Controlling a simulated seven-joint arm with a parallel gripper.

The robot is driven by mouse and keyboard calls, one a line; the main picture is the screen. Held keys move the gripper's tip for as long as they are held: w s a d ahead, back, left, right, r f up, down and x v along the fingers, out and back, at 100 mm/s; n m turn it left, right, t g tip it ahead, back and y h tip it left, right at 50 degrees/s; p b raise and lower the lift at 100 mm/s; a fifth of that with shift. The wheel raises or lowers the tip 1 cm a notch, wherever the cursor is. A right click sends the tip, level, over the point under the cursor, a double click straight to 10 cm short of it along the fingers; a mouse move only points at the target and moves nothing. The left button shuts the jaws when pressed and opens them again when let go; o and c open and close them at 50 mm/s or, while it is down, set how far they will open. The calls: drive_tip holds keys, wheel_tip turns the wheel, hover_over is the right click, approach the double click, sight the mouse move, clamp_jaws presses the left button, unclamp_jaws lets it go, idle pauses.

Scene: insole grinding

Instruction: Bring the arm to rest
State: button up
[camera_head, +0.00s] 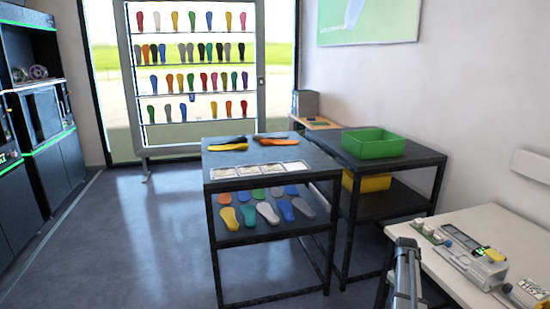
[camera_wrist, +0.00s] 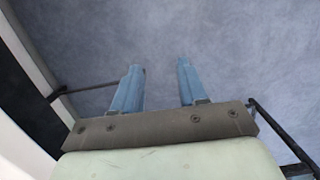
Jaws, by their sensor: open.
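My gripper (camera_wrist: 160,74) shows in the wrist view with its two blue fingers apart. Nothing is between them, and only grey floor (camera_wrist: 225,40) lies beyond the tips. A grey metal part (camera_head: 405,275) stands at the lower right in the head view, in front of the white table; I cannot tell whether it is my arm. A yellow-and-black insole (camera_head: 227,146) and an orange-and-black insole (camera_head: 276,141) lie on the near dark table (camera_head: 320,172), away from the fingers.
A green bin (camera_head: 373,144) stands on the second dark table, above a yellow bin (camera_head: 367,182). The white table (camera_head: 455,282) at right carries small machines (camera_head: 470,255). Insole racks (camera_head: 195,80) stand at the back, black-and-green machines (camera_head: 45,115) at left. Floor is open at left.

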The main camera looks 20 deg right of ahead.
drive_tip(key=s+a+f+g, duration=0.1)
drive_tip(key=s+a+f, duration=0.3)
drive_tip(key=a+f, duration=0.85)
drive_tip(key=s+a+f+g, duration=0.1)
drive_tip(key=s+a+f, duration=0.3)
drive_tip(key=a+f, duration=0.8)
drive_tip(key=s+a+f+g, duration=0.1)
drive_tip(key=s+a+f, duration=0.2)
drive_tip(key=s+a, duration=0.7)
drive_tip(key=s+a+f+g, duration=0.2)
drive_tip(key=s+a+f, duration=0.1)
drive_tip(key=s+a, duration=0.8)
drive_tip(key=s, duration=0.4)
drive_tip(key=shift+s, duration=0.25)
